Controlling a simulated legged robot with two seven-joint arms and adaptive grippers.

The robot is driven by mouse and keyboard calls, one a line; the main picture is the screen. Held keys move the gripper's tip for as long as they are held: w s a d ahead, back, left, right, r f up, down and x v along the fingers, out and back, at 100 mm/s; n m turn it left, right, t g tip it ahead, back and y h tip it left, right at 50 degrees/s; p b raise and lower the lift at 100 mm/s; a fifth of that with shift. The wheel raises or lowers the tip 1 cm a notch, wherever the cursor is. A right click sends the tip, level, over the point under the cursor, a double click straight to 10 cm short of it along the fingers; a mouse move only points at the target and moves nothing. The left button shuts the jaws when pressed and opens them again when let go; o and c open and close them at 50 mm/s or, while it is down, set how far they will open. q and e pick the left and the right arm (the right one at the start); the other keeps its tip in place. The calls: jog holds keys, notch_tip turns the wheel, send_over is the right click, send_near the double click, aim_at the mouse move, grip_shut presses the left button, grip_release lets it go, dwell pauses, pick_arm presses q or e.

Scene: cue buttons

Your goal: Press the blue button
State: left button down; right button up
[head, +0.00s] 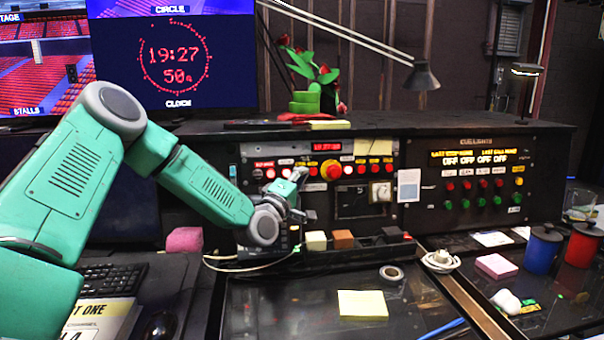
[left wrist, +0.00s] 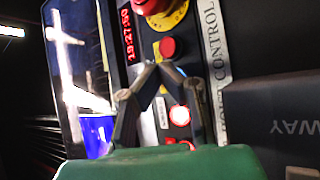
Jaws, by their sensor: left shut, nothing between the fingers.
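My left gripper (head: 299,174) comes in from the left and is at the front of the control panel (head: 320,203), with its tips close to the row of lit buttons. In the left wrist view its fingers (left wrist: 158,68) meet at the tips and hold nothing. A small blue patch (left wrist: 182,71) shows right beside the fingertips; it may be the blue button, mostly hidden by the fingers. I cannot tell whether the tips touch it. In the head view no blue button shows clearly on this panel. My right gripper is not in view.
A red mushroom button (head: 331,170) on a yellow ring is right of the gripper. A red button (left wrist: 168,47) and a lit button (left wrist: 180,115) flank the fingers. Red and green buttons fill the right panel (head: 484,190). A yellow note (head: 362,304) lies on the desk.

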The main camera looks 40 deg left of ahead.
pick_arm(q)
jog(key=shift+a+r, duration=0.1)
jog(key=shift+r, duration=0.3)
jog(key=shift+f, duration=0.35)
jog(key=shift+s, duration=0.15)
jog(key=shift+s+d+r+p, duration=0.2)
jog(key=shift+s+d+p, duration=0.1)
jog(key=shift+s+d, duration=0.7)
jog(key=shift+s+d+r+p, duration=0.2)
jog(key=shift+s+d, duration=0.45)
jog(key=shift+d, duration=0.55)
jog(key=shift+f, duration=0.1)
